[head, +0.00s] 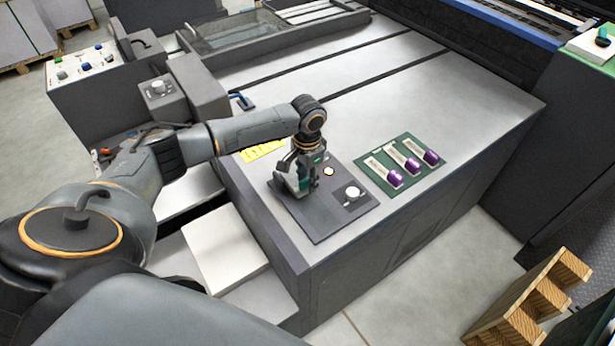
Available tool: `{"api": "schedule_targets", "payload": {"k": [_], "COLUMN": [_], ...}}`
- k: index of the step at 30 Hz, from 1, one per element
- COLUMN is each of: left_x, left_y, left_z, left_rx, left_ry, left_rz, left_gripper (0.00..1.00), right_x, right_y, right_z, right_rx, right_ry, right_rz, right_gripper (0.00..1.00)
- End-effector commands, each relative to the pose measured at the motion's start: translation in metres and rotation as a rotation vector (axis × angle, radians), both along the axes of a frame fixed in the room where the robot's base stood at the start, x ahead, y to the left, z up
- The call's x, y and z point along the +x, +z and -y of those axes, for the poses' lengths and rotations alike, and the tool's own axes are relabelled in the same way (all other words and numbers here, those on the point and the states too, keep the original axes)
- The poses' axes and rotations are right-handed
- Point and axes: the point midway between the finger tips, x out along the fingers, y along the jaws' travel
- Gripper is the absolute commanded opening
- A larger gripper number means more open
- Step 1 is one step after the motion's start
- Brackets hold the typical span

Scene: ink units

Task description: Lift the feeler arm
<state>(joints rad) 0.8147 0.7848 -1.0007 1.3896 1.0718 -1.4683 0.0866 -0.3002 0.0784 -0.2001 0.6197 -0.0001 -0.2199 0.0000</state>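My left arm reaches in from the left over a grey machine table. My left gripper (296,184) points down at the left part of a dark control plate (318,222). Its fingers are small and seen from behind, so I cannot tell whether they are open or shut. I cannot make out the feeler arm for certain; whatever lies under the gripper is hidden by it. My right gripper is not in view.
A green plate (374,172) with several purple-ended sliders (412,164) lies right of the control plate. A yellow label (263,150) lies behind the gripper. A blue handle (242,101) is farther back. The grey tabletop (430,95) behind is mostly clear. A wooden pallet (530,305) stands lower right.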

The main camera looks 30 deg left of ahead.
Motion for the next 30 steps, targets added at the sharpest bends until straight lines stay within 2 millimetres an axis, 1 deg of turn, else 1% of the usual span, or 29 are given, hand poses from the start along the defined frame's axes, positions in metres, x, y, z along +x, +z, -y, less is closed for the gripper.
{"api": "schedule_targets", "payload": {"k": [7, 8, 9, 11, 12, 13, 24, 30], "left_x": [0.0, 0.0001, 0.0, 0.0, 0.0, 0.0, 0.0001, 0.0008], "left_y": [-0.0008, -0.0007, -0.0007, -0.0006, -0.0005, -0.0005, 0.0007, 0.0062], "left_z": [0.0003, 0.0004, 0.0004, 0.0004, 0.0004, 0.0004, -0.0001, -0.0019], "left_rx": [0.0, 0.0, 0.0, 0.0, 0.0, 0.0, -0.008, -0.066], "left_ry": [0.0, 0.0, 0.0, 0.0, 0.0, 0.0, 0.001, 0.003], "left_rz": [0.0, 0.0, 0.0, 0.0, 0.0, 0.0, -0.003, -0.027], "left_gripper": [0.36, 0.3, 0.22, 0.09, 0.01, 0.0, 0.0, 0.0], "right_x": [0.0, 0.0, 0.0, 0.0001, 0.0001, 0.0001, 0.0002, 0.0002], "right_y": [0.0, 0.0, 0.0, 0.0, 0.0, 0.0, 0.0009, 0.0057], "right_z": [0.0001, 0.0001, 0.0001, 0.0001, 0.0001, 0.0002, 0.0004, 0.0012], "right_rx": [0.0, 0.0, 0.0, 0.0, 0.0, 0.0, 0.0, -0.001], "right_ry": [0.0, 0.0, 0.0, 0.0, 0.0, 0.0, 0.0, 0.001], "right_rz": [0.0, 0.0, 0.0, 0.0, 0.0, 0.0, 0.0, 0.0], "right_gripper": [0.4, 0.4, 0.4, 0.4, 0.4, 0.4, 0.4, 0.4]}}
